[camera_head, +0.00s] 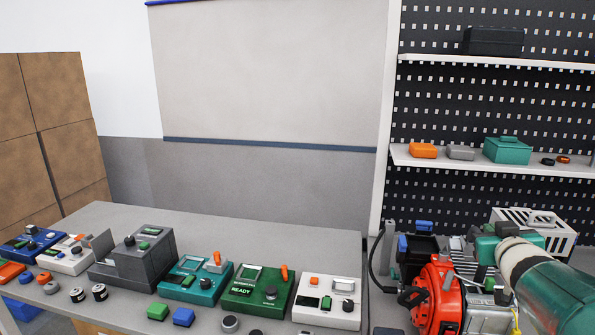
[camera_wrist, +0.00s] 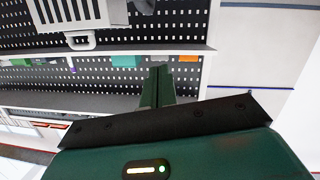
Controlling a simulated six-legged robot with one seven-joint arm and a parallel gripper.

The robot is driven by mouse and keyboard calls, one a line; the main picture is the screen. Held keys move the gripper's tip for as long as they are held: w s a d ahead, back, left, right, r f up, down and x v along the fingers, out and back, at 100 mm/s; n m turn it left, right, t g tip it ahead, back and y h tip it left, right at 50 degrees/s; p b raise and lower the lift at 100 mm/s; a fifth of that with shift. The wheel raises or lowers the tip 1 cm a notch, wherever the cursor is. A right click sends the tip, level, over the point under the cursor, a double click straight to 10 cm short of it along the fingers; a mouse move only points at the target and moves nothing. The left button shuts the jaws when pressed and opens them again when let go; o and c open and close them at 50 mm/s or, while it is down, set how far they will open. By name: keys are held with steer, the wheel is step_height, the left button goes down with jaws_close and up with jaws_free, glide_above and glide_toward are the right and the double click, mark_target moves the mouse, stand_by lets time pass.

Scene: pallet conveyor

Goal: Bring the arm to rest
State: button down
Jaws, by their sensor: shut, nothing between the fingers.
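My gripper (camera_wrist: 159,72) shows in the wrist view as two dark green fingers, closed together and empty. Behind them is its wide dark green body with a black bar and a small lit strip. The fingers point toward the pegboard shelving and appear to touch nothing. In the head view, a green and cream rounded part at the lower right looks like my arm. I cannot make out the fingers there.
A grey table (camera_head: 150,215) holds several control boxes, including a green one (camera_head: 257,291) and a white one (camera_head: 329,301). A red machine (camera_head: 437,290) stands right of it. A shelf (camera_head: 500,162) carries a teal box (camera_head: 506,150). Brown cartons (camera_head: 62,90) stand at left.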

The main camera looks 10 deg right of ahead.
steer(key=s+a+f+g+y, duration=0.2)
steer(key=s+a, duration=0.4)
steer(key=a, duration=0.4)
steer(key=s+a+f+n+g+y, duration=0.1)
steer(key=s+a+f+g, duration=0.3)
steer(key=a, duration=0.6)
steer(key=s+a+f+n+g+y, duration=0.1)
steer(key=s+a+f+g+y, duration=0.2)
steer(key=s+a, duration=0.5)
steer(key=a+f, duration=0.1)
steer(key=a, duration=0.2)
steer(key=shift+s+f, duration=0.15)
steer(key=shift+f, duration=0.2)
